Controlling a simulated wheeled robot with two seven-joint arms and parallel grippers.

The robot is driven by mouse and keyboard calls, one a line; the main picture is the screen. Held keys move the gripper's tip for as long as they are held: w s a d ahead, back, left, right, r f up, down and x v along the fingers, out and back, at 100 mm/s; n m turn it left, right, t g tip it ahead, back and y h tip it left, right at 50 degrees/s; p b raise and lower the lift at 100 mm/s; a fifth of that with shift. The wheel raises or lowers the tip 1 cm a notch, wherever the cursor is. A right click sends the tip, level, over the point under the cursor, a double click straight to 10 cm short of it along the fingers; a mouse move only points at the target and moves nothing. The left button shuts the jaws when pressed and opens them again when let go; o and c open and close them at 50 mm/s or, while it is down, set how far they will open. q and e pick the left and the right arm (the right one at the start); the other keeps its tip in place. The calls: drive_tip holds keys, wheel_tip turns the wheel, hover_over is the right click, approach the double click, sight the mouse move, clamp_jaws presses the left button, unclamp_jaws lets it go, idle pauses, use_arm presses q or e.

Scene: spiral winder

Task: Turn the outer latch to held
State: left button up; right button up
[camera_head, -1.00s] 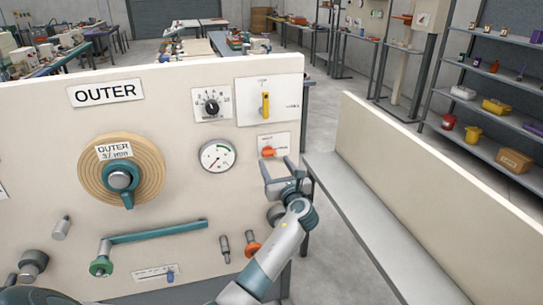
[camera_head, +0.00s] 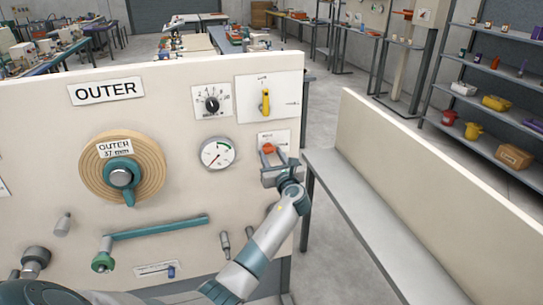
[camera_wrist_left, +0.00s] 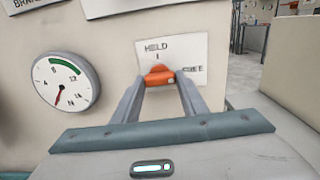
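The outer latch (camera_head: 268,148) is a small orange knob on a white plate at the right side of the cream panel. In the left wrist view the latch (camera_wrist_left: 158,76) lies roughly level, with a pale dot at its right end toward the word FREE. The word HELD is above it. My left gripper (camera_head: 270,155) is at the latch. In the left wrist view its two fingers (camera_wrist_left: 160,82) are apart, one on each side of the latch. I cannot tell whether they touch it. My right gripper is not in view.
A round gauge (camera_head: 217,153) is left of the latch, and a yellow lever (camera_head: 265,103) is above it. A teal crank bar (camera_head: 160,228) and the outer spool (camera_head: 90,170) are further left. A grey bench with a cream wall (camera_head: 400,160) stands to the right.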

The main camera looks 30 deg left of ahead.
use_arm(q)
drive_tip(key=shift+f+n, duration=0.1)
drive_tip(key=shift+n, duration=0.2)
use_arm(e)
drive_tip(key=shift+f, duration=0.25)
use_arm(q)
drive_tip(key=n+b, duration=0.2)
drive_tip(key=shift+n, duration=0.3)
use_arm(e)
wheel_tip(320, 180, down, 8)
drive_tip(key=b, duration=0.7)
use_arm(q)
drive_tip(key=n+b, duration=0.3)
drive_tip(key=n, duration=1.1)
drive_tip(key=shift+n, duration=0.3)
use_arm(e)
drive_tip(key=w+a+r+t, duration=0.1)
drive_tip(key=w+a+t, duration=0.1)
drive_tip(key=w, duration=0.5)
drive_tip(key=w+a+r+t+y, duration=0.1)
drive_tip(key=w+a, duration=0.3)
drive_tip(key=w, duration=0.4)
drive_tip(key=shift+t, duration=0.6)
use_arm(q)
drive_tip(key=o, duration=1)
drive_tip(key=shift+o, duration=0.2)
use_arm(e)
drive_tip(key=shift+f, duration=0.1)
